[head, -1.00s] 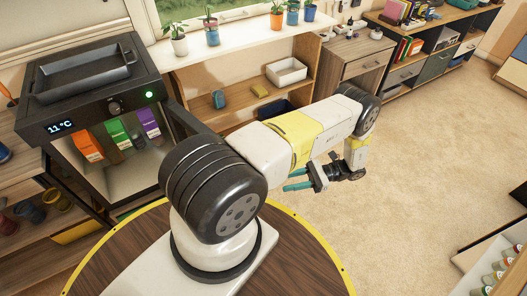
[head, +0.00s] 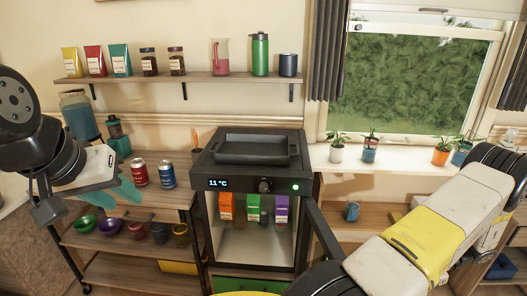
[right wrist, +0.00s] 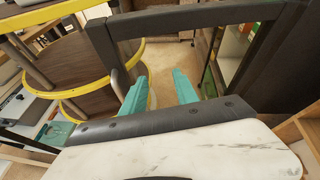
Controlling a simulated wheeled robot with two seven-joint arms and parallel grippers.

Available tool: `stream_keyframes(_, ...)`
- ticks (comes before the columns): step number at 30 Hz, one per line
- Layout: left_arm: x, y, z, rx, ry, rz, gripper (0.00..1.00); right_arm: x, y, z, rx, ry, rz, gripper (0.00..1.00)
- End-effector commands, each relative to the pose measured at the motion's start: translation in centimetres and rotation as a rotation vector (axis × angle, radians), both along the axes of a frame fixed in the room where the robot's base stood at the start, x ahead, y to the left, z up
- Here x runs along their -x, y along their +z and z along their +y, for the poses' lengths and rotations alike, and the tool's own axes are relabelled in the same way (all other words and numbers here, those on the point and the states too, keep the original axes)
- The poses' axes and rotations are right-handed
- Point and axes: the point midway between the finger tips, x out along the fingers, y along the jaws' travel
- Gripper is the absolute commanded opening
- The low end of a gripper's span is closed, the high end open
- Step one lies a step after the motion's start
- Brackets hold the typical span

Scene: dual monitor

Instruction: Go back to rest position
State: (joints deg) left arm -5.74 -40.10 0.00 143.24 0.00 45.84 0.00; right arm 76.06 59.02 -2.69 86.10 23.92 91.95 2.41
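My left gripper (head: 122,190) is at the left of the head view, with its teal fingers apart and nothing seen between them. It appears in front of the side shelf with the cans. My right arm (head: 430,240) reaches across the lower right of the head view, bent at the elbow. The right gripper is outside that view. In the right wrist view my right gripper (right wrist: 160,90) has its two teal fingers apart, with nothing between them.
A black cooler (head: 258,165) with a tray (head: 253,148) on top stands in the middle. Its door (head: 322,235) hangs open beside my right arm. Red and blue cans (head: 139,173) stand near my left gripper. A dark frame (right wrist: 200,20) lies beyond my right fingers.

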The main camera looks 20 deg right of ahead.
Motion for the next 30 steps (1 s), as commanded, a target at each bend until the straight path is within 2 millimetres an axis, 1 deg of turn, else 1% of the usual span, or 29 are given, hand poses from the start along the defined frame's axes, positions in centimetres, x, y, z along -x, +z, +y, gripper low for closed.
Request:
stream_keyframes(1, 0.0, 0.0, 0.0, 0.000, 0.000, 0.000, 0.36, -2.2, 2.5, 0.5, 0.067, 0.073, -0.013, 0.36)
stream_keyframes(2, 0.0, 0.0, 0.0, 0.000, 0.000, 0.000, 0.36, -3.3, 3.6, 0.9, 0.104, 0.110, -0.021, 0.36)
stream_keyframes(3, 0.0, 0.0, 0.0, 0.000, 0.000, 0.000, 0.36, -4.7, 5.2, 1.6, 0.152, 0.160, -0.034, 0.36)
stream_keyframes(5, 0.0, 0.0, 0.0, 0.000, 0.000, 0.000, 0.36, -6.6, 7.5, 2.7, 0.224, 0.233, -0.056, 0.36)
stream_keyframes(6, 0.0, 0.0, 0.0, 0.000, 0.000, 0.000, 0.36, -7.7, 9.1, 3.6, 0.273, 0.282, -0.074, 0.36)
stream_keyframes(8, 0.0, 0.0, 0.0, 0.000, 0.000, 0.000, 0.36, -9.3, 11.4, 5.1, 0.346, 0.351, -0.104, 0.36)
stream_keyframes(10, 0.0, 0.0, 0.0, 0.000, 0.000, 0.000, 0.36, -10.9, 14.0, 7.0, 0.430, 0.432, -0.147, 0.36)
stream_keyframes(12, 0.0, 0.0, 0.0, 0.000, 0.000, 0.000, 0.36, -12.2, 16.5, 9.2, 0.514, 0.510, -0.195, 0.36)
stream_keyframes(14, 0.0, 0.0, 0.0, 0.000, 0.000, 0.000, 0.36, -13.1, 18.6, 11.1, 0.584, 0.573, -0.243, 0.36)
stream_keyframes(15, 0.0, 0.0, 0.0, 0.000, 0.000, 0.000, 0.36, -13.5, 19.9, 12.4, 0.630, 0.615, -0.276, 0.36)
stream_keyframes(17, 0.0, 0.0, 0.0, 0.000, 0.000, 0.000, 0.36, -14.0, 21.8, 14.5, 0.699, 0.674, -0.331, 0.36)
stream_keyframes(19, 0.0, 0.0, 0.0, 0.000, 0.000, 0.000, 0.36, -14.3, 24.0, 17.0, 0.777, 0.741, -0.401, 0.36)
stream_keyframes(21, 0.0, 0.0, 0.0, 0.000, 0.000, 0.000, 0.36, -14.3, 25.9, 19.3, 0.855, 0.803, -0.478, 0.36)
stream_keyframes(23, 0.0, 0.0, 0.0, 0.000, 0.000, 0.000, 0.36, -14.1, 27.5, 21.4, 0.919, 0.852, -0.549, 0.36)
stream_keyframes(24, 0.0, 0.0, 0.0, 0.000, 0.000, 0.000, 0.36, -13.8, 28.4, 22.7, 0.960, 0.883, -0.599, 0.36)
stream_keyframes(27, 0.0, 0.0, 0.0, 0.000, 0.000, 0.000, 0.36, -12.8, 30.6, 25.8, 1.060, 0.953, -0.733, 0.36)
stream_keyframes(30, 0.0, 0.0, 0.0, 0.000, 0.000, 0.000, 0.36, -11.5, 32.4, 28.7, 1.151, 1.009, -0.878, 0.36)
